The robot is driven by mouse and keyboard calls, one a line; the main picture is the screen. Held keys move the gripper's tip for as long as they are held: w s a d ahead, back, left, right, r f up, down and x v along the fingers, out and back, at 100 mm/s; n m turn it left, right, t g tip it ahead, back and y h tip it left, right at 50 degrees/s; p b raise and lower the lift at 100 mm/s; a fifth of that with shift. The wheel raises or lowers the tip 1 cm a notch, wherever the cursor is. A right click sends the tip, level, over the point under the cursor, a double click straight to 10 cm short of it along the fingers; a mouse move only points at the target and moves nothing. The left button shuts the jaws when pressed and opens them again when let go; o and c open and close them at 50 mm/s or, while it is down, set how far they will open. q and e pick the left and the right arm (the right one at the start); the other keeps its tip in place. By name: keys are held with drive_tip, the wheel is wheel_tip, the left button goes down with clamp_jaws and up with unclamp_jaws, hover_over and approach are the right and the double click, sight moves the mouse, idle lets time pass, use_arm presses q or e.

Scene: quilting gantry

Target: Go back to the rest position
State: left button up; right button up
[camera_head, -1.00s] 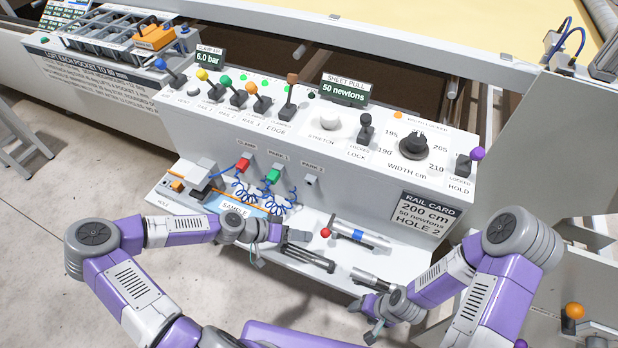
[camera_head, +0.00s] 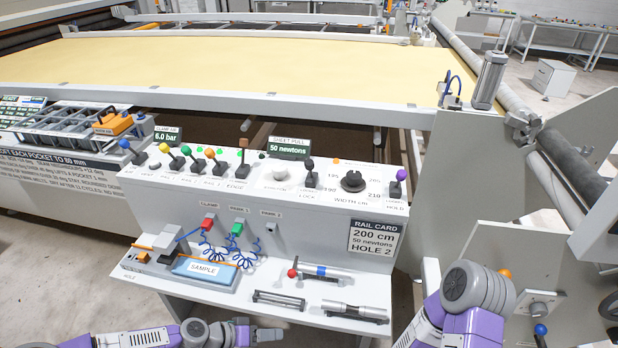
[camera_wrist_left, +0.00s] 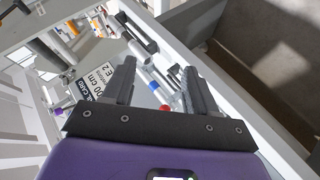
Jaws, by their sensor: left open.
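My left gripper (camera_head: 256,335) is at the bottom edge of the head view, just in front of the console's lower shelf (camera_head: 215,292). In the left wrist view its two fingers (camera_wrist_left: 154,78) are spread apart with nothing held between them. Beyond them lie a tool with a red ball and blue band (camera_wrist_left: 168,99) and a corner of the rail card (camera_wrist_left: 95,80). My right arm (camera_head: 470,300) comes in at the lower right of the head view; its gripper is out of view.
On the shelf lie the red-balled tool (camera_head: 322,272), a dark two-bar piece (camera_head: 279,299), a silver cylinder tool (camera_head: 353,310) and a blue sample pad (camera_head: 205,269). The console with levers (camera_head: 290,215) stands behind. Open floor (camera_head: 60,270) is at the left.

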use_arm(q)
drive_tip(key=s+d+f+n+g+y+p, duration=0.2)
drive_tip(key=s+d+f+g, duration=0.15)
drive_tip(key=s+d, duration=0.2)
drive_tip(key=s+a+f+n+y+p, duration=0.2)
drive_tip(key=s+a+f+y, duration=0.1)
drive_tip(key=s, duration=0.3)
drive_tip(key=shift+s+a+y, duration=0.3)
drive_tip(key=shift+a+y, duration=0.05)
drive_tip(key=shift+y, duration=0.35)
use_arm(e)
drive_tip(key=shift+w+r, duration=0.2)
drive_tip(key=shift+r, duration=0.5)
drive_tip(key=shift+w+r, duration=0.2)
drive_tip(key=shift+r, duration=0.45)
drive_tip(key=shift+w+r, duration=0.2)
drive_tip(key=shift+r, duration=0.5)
